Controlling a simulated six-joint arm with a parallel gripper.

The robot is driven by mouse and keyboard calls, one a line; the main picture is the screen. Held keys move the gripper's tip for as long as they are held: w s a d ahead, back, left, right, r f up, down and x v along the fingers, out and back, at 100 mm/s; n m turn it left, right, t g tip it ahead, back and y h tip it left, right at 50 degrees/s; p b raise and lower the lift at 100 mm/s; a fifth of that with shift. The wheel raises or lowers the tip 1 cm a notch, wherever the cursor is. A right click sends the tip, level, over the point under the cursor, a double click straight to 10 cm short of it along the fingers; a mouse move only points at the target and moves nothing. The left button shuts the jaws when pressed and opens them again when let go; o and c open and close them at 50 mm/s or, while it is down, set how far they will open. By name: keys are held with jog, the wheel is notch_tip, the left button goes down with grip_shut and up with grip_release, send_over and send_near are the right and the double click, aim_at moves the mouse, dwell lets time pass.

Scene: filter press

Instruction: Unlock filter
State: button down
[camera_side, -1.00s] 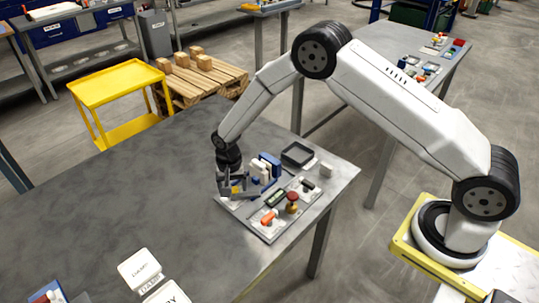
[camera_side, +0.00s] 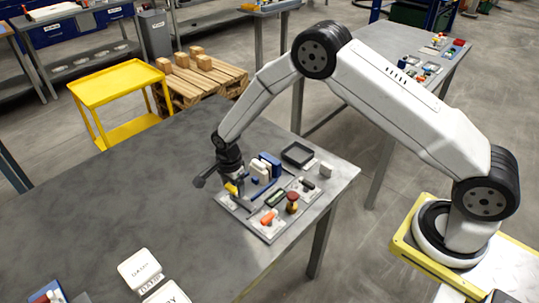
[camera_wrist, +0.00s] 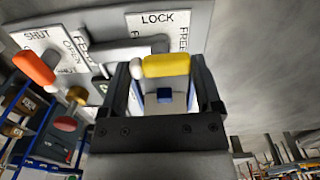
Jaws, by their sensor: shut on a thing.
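The lock handle's yellow grip (camera_wrist: 166,66) lies between my gripper's (camera_wrist: 166,82) two dark fingers, which are shut on it. In the wrist view it sits below the word LOCK on a white label (camera_wrist: 158,20); the word FREE is to its right. A grey bar (camera_wrist: 128,50) runs left from it. In the side view a bit of the yellow grip (camera_side: 231,188) shows below my gripper (camera_side: 235,182), low over the left end of the grey filter panel (camera_side: 270,236). The fingertips' exact contact is hidden there.
On the panel are an orange handle (camera_side: 269,217), a red and brown knob (camera_side: 292,202) and blue and white upright plates (camera_side: 269,164).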

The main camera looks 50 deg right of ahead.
aim_at(233, 188)
jog(key=shift+m, duration=0.4)
grip_release()
jog(key=shift+r, duration=3.9)
